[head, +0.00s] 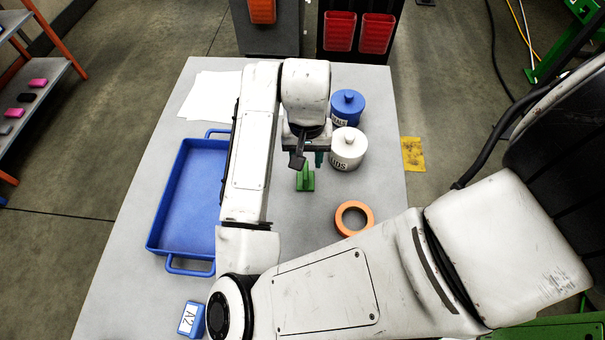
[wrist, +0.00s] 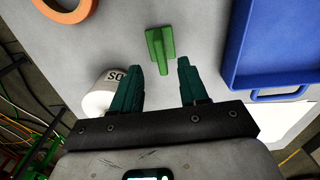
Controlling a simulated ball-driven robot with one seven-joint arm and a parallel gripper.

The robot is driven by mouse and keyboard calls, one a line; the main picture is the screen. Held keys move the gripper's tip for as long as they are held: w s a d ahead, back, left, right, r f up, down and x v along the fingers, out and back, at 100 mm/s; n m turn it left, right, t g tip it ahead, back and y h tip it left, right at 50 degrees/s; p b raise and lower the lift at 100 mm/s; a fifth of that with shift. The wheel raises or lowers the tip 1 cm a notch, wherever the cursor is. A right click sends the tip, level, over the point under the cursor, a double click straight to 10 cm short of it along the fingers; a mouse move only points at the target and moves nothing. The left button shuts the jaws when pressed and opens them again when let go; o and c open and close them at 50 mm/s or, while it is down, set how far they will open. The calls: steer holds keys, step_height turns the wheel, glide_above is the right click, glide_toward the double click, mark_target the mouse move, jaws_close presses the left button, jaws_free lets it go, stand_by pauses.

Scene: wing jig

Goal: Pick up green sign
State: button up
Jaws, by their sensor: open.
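The green sign (head: 306,180) stands on the grey table, just in front of my gripper in the head view. In the wrist view the green sign (wrist: 158,45) shows as a flat plate with a narrower part reaching toward the gap between my fingers. My gripper (wrist: 163,68) is open and empty, with its two dark teal fingers apart and the sign beyond their tips, not between them. In the head view my gripper (head: 307,158) is partly hidden by my wrist. I cannot tell its exact height above the table.
A white lidded jar (head: 348,150) stands close right of my gripper, with a blue lidded jar (head: 347,108) behind it. An orange ring (head: 354,217) lies nearer. A blue tray (head: 168,215) is left, partly under my arm. A blue A2 block (head: 191,318) sits at the front.

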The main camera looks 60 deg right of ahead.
mark_target(306, 170)
steer(key=shift+w+d+f, duration=0.1)
steer(key=shift+d+f, duration=0.05)
steer(key=shift+f, duration=3.05)
jaws_close()
